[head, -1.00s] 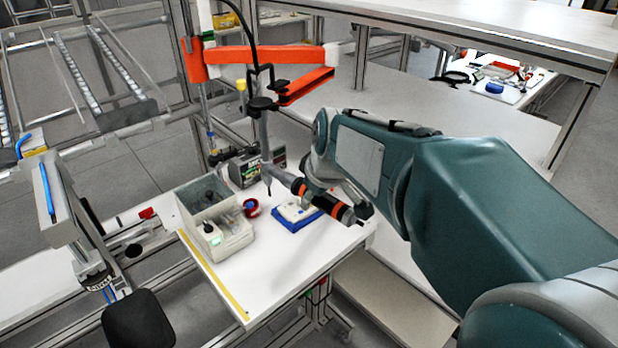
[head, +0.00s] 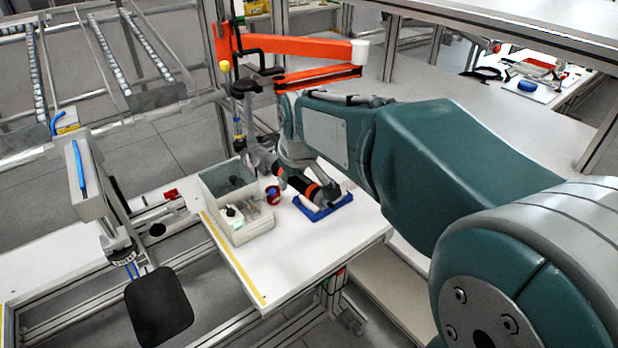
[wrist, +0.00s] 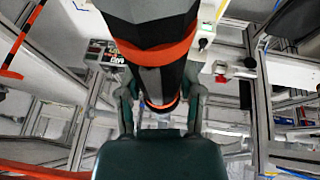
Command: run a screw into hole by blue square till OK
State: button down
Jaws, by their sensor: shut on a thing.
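My gripper (wrist: 158,105) is shut on a black power screwdriver with orange bands (wrist: 155,50). In the head view the screwdriver (head: 297,187) slants above the table, between the grey bin and the blue tray. My gripper (head: 292,168) is partly hidden there by my arm. The blue tray (head: 318,215) holds a pale shell (head: 312,203), partly covered by the screwdriver. A grey screw feeder box (head: 250,226) with a small lit display stands left of the tray. The bit's tip, any screw on it, the hole and the blue square cannot be made out.
An orange jointed support arm (head: 300,48) reaches over the back of the table. A monitor-like panel on a post (head: 95,190) is at the left. The white table front (head: 310,250) is clear.

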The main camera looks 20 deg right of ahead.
jog(key=shift+w+a, duration=0.7)
jog(key=shift+a, duration=0.3)
jog(key=shift+f, duration=2.5)
jog(key=shift+f, duration=3.1)
jog(key=shift+r, duration=0.1)
